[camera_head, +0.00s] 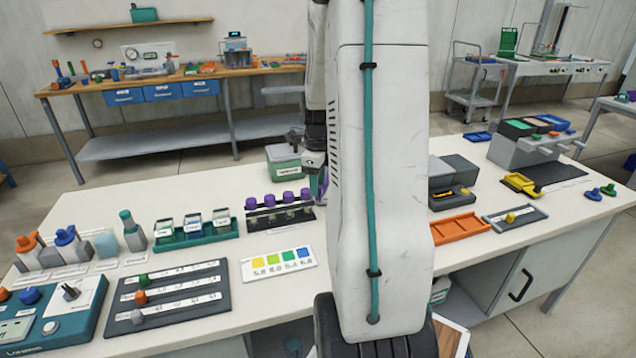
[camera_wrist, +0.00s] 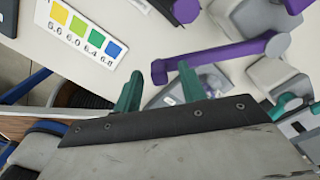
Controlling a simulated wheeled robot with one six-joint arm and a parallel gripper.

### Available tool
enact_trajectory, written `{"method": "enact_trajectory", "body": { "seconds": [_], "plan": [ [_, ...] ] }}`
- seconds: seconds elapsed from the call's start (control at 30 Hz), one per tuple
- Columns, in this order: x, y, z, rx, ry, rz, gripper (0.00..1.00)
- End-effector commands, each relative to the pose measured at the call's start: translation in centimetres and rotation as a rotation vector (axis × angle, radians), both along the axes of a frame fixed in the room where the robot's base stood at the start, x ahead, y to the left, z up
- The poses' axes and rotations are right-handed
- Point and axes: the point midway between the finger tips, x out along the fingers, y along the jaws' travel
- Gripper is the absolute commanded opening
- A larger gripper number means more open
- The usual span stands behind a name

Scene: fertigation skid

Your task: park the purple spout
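The purple spout (camera_wrist: 225,53) shows in the wrist view as a long bar with a bent left end and a round hub at its right. It lies just beyond the tips of my gripper (camera_wrist: 158,88), whose two teal fingers stand apart. The spout's left end is close to the right fingertip; I cannot tell whether they touch. I see nothing gripped between the fingers. In the head view a purple piece (camera_head: 319,185) shows beside my arm, which hides most of the area around it.
Purple-capped bottles (camera_head: 270,201) stand in a dark rack left of my arm. A pH colour card (camera_head: 279,264) lies in front, and a green box (camera_head: 287,162) stands behind. An orange tray (camera_head: 460,228) lies to the right. A teal part (camera_wrist: 285,106) shows near the wrist view's right edge.

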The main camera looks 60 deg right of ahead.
Motion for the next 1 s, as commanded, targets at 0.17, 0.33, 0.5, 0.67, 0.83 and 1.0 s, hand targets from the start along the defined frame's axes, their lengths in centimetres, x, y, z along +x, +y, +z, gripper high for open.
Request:
{"method": "enact_trajectory", "body": {
  "seconds": [0.17, 0.33, 0.5, 0.67, 0.83, 1.0],
  "plan": [
    [-0.1, 0.1, -0.1, 0.002, 0.001, 0.001, 0.40],
    [0.0, 0.1, 0.7, 0.001, 0.001, 0.001, 0.40],
    [0.0, 0.0, 3.4, -0.001, 0.000, 0.002, 0.40],
    [0.0, 0.1, 6.0, 0.000, 0.000, 0.002, 0.40],
    [0.0, 0.1, 7.5, 0.001, 0.001, 0.001, 0.40],
    [0.0, 0.1, 7.8, 0.002, 0.001, 0.001, 0.40]
  ]
}}
